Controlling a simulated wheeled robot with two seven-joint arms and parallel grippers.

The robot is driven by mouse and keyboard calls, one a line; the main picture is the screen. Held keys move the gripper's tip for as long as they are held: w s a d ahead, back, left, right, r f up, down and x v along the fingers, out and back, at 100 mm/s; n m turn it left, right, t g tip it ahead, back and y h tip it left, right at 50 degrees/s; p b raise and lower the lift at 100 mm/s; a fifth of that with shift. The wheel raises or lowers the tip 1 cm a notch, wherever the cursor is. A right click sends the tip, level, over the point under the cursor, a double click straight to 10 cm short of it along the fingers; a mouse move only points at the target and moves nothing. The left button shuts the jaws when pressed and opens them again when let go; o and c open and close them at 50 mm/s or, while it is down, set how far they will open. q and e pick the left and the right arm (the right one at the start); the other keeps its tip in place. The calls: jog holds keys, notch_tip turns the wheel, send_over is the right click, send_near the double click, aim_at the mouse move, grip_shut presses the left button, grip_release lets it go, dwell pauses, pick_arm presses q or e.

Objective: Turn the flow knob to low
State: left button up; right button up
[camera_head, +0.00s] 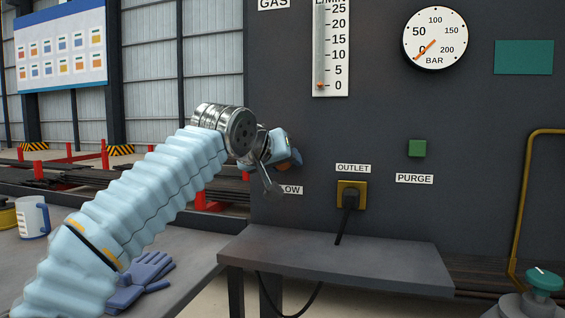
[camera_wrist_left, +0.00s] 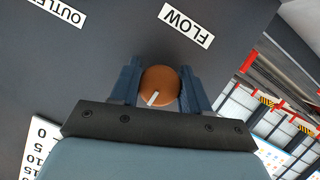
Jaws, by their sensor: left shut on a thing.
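The flow knob (camera_wrist_left: 160,84) is a round orange-brown knob with a white pointer mark, seen in the left wrist view. Its pointer runs from near the middle toward the bottom, slightly left, in that view. My left gripper (camera_wrist_left: 160,92) is shut on the knob, one blue finger on each side. In the head view my left gripper (camera_head: 284,150) is at the dark panel, and the wrist and fingers mostly hide the knob. The FLOW label (camera_wrist_left: 187,26) is whole in the wrist view; its first letter is hidden in the head view. My right gripper is not in view.
The dark panel carries a flow tube (camera_head: 320,50) with an orange marker near 0, a pressure gauge (camera_head: 435,38), a green purge button (camera_head: 417,148) and an outlet with a plugged cable (camera_head: 349,200). A grey shelf (camera_head: 350,262) juts out below. Gloves (camera_head: 140,280) and a mug (camera_head: 32,217) lie left.

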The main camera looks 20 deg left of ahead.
pick_arm(q)
jog(key=shift+d+f, duration=0.15)
jog(key=shift+f, duration=0.3)
jog(key=o, duration=0.9)
jog(key=shift+r, duration=0.2)
jog(key=shift+s+r, duration=0.15)
jog(key=shift+s, duration=0.05)
jog(key=b+v, duration=0.1)
jog(key=v, duration=1.2)
jog(key=shift+s, duration=0.15)
